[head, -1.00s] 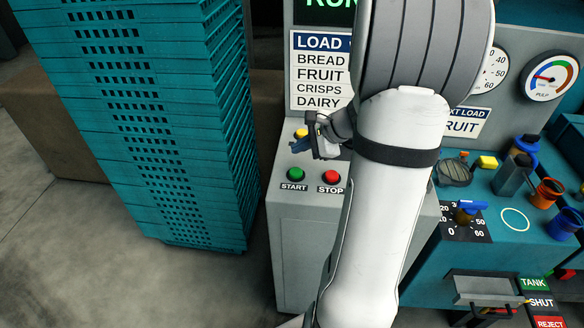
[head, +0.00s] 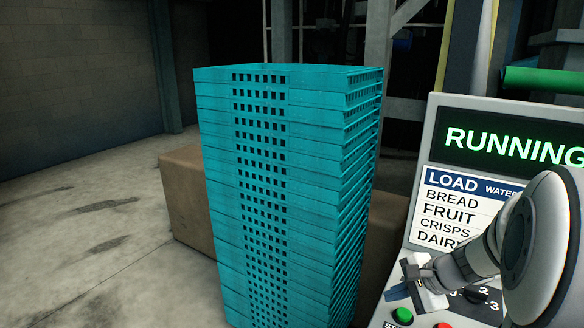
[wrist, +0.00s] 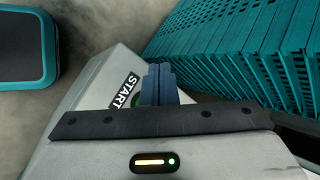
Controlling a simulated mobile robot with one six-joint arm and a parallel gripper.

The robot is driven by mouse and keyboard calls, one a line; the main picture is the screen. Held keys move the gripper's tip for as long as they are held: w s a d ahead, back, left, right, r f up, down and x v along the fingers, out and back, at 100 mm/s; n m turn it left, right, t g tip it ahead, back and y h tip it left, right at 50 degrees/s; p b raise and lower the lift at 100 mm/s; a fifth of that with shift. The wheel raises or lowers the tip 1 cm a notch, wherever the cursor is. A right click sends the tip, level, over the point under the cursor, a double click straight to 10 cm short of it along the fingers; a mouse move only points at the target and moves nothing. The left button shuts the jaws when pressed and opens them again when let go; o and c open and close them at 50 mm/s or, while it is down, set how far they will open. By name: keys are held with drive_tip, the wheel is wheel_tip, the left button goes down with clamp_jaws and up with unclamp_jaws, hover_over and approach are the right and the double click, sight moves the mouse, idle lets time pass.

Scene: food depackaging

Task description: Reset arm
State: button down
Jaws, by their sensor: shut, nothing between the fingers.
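My gripper (head: 408,266) is at the lower right of the head view, in front of the control panel and just above the green START button (head: 402,316). In the wrist view its blue fingers (wrist: 160,84) are shut together with nothing between them. They partly hide the green button beside the START label (wrist: 124,91). My white arm comes in from the right edge of the head view. I cannot tell whether the fingertips touch the panel.
A tall stack of teal crates (head: 290,200) stands left of the panel, with a brown box (head: 185,200) behind it. The panel's screen (head: 510,145) reads RUNNING. A dark thing with a teal rim (wrist: 48,45) is at the wrist view's upper left. Floor at far left is clear.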

drive_tip(key=s+a+r+n+g+h, duration=0.1)
drive_tip(key=s+a+r+n+h, duration=0.1)
drive_tip(key=s+a+n, duration=0.2)
drive_tip(key=s+a+r+n+g+h, duration=0.1)
drive_tip(key=s+a+n, duration=0.4)
drive_tip(key=s+n, duration=0.6)
drive_tip(key=r+h, duration=0.1)
drive_tip(key=h, duration=0.1)
drive_tip(key=shift+s+a+r+h, duration=0.3)
drive_tip(key=shift+s+r, duration=0.05)
